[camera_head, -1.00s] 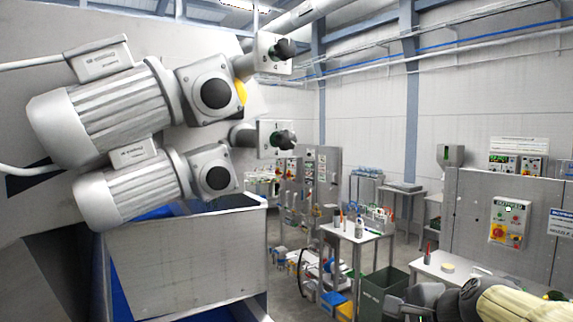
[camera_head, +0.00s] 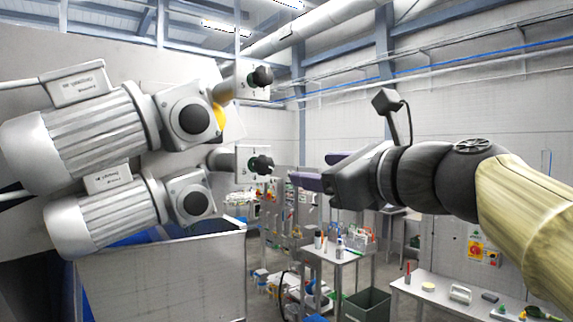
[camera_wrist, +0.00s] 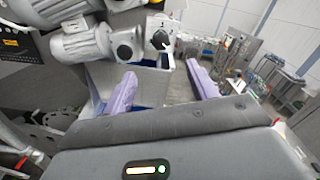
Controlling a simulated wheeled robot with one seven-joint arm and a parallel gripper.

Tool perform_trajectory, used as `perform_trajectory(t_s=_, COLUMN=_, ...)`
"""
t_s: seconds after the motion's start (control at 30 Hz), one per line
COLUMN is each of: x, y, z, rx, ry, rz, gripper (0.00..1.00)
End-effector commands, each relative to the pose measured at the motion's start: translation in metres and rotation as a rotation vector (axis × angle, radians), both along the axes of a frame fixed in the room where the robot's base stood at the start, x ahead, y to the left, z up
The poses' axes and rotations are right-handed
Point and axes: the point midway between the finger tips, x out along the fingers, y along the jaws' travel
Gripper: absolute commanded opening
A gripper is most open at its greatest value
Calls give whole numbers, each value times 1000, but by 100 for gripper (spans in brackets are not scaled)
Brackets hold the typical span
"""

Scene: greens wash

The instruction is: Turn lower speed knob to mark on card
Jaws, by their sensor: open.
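The lower speed knob (camera_head: 262,165) is dark, with a lobed grip, and stands out from a pale card plate (camera_head: 243,172) beside the lower motor (camera_head: 115,212). The mark on the card is too small to read. A dark knob, seemingly the lower one, shows in the wrist view (camera_wrist: 160,40), beyond and between my fingers. My gripper (camera_head: 320,169) is open, with purple fingers, to the right of the lower knob and apart from it in the head view. Its fingers are spread and empty in the wrist view (camera_wrist: 161,70).
The upper knob (camera_head: 262,76) and upper motor (camera_head: 90,135) sit directly above the lower pair. A metal tank (camera_head: 165,275) stands below the motors. A small table with bottles (camera_head: 340,257) and a grey-green bin (camera_head: 368,306) stand below my gripper. A white bench (camera_head: 455,300) is at right.

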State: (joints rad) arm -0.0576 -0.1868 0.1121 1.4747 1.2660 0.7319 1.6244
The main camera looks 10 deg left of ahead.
Motion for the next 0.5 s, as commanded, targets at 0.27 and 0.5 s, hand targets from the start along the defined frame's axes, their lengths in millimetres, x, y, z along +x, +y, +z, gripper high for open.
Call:
perform_trajectory(t_s=0.27, x=27, y=35, z=2, rx=0, ry=4, rz=7, gripper=58)
perform_trajectory(t_s=0.5, x=54, y=68, z=2, rx=-1, ry=5, rz=9, gripper=58)
